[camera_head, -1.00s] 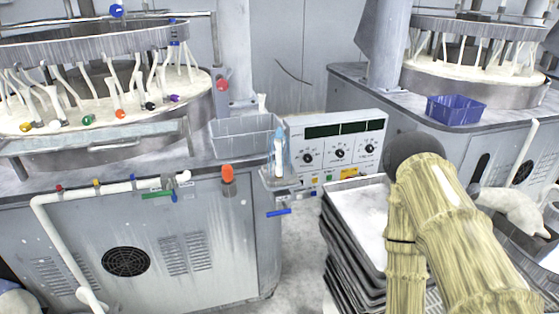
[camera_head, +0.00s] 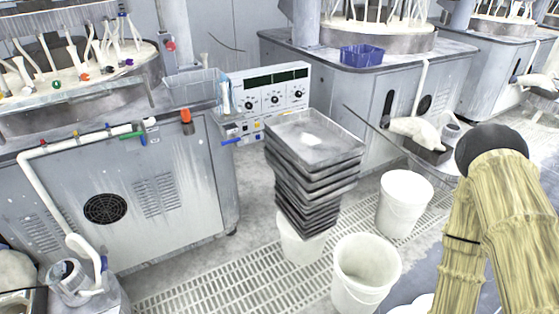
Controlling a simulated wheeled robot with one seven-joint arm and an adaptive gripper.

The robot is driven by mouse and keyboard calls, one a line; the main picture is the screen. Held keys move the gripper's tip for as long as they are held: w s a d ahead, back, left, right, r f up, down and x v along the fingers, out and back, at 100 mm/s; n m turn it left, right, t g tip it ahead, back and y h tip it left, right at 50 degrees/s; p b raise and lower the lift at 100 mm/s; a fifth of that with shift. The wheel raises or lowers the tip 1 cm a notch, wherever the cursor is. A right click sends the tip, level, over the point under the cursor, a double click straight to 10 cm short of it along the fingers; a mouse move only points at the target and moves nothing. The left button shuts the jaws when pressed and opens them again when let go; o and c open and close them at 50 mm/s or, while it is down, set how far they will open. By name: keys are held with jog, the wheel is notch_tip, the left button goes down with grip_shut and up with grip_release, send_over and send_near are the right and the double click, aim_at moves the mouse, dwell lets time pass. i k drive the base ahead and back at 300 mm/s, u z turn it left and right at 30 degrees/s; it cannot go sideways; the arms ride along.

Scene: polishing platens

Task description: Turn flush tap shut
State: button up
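Several coloured valve levers show on the left polishing machine (camera_head: 165,225), and I cannot tell which one is the flush tap. A green lever (camera_head: 132,135) sits on the white pipe (camera_head: 60,146) along the machine's top front edge. My arm, in a yellowish sleeve with a dark round joint, is at the right, far from these levers. My gripper is not in view.
A stack of grey trays (camera_head: 300,130) stands before the control box (camera_head: 268,90). White buckets (camera_head: 365,272) stand on the floor grating (camera_head: 215,290) in front. A second machine (camera_head: 385,95) with a blue bin (camera_head: 361,54) stands at the back.

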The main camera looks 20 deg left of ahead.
aim_at(236, 139)
jog(key=u, duration=1.2)
jog(key=i, duration=1.7)
jog(key=u, duration=0.85)
jog(key=k, duration=0.95)
jog(key=z, duration=0.7)
jog(key=i, duration=0.15)
jog(key=u, duration=0.1)
